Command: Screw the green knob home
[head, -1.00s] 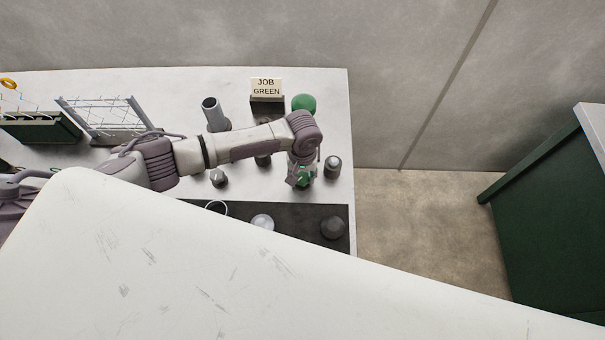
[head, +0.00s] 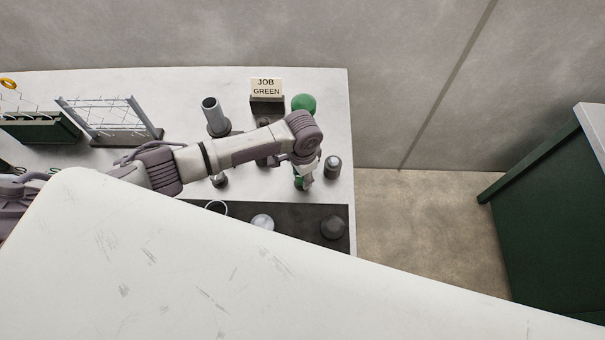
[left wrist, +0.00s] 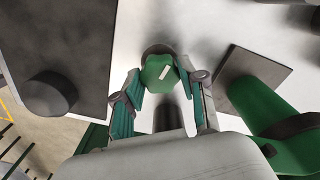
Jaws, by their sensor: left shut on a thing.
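The green knob (left wrist: 158,72) has a white stripe on its top and shows between the fingers of my left gripper (left wrist: 160,100) in the left wrist view. The gripper is shut on the knob, with one teal-padded finger on each side. In the head view the left gripper (head: 304,172) points down at the right end of the bench, and a bit of the green knob (head: 300,183) shows under it. The knob's thread and seat are hidden. My right gripper is not in view.
A green ball-topped piece (head: 304,103) stands behind the gripper, near the JOB GREEN sign (head: 266,88). A dark-based grey knob (head: 332,167) stands close on the right. A dark mat (head: 290,222) with a dark dome (head: 332,228) lies in front. A pale scuffed surface fills the foreground.

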